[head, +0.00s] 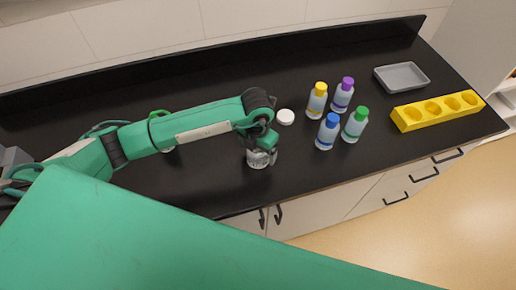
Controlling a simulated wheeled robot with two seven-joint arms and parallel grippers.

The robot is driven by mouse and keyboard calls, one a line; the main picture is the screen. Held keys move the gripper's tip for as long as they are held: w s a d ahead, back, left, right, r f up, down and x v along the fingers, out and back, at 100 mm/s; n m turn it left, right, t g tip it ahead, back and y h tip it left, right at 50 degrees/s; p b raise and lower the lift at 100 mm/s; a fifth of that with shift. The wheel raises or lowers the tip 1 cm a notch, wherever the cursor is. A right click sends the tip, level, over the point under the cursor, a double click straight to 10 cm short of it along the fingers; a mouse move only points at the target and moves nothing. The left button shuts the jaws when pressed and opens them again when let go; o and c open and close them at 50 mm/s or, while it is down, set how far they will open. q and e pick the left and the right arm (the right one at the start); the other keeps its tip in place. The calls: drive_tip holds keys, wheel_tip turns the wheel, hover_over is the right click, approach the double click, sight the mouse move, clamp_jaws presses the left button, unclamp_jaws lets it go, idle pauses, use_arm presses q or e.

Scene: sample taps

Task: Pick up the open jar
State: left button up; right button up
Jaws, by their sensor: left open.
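The open jar (257,161) is a small clear jar with a pale label, standing on the black counter near its front edge. My left gripper (261,151) is directly above and around the top of the jar, with its jaws open. The gripper and wrist hide the jar's mouth, and I cannot tell whether the fingers touch it. A white round lid (286,117) lies on the counter behind and to the right of the jar. My right gripper is out of view.
Several bottles stand right of the jar, with yellow (317,101), purple (343,95), blue (327,132) and green (354,125) caps. Further right are a grey tray (402,88) and a yellow rack (404,119) with holes. A partly hidden item (168,148) sits under my left arm.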

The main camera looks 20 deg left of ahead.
use_arm(q)
drive_tip(key=shift+f, duration=0.1)
drive_tip(key=c, duration=1.1)
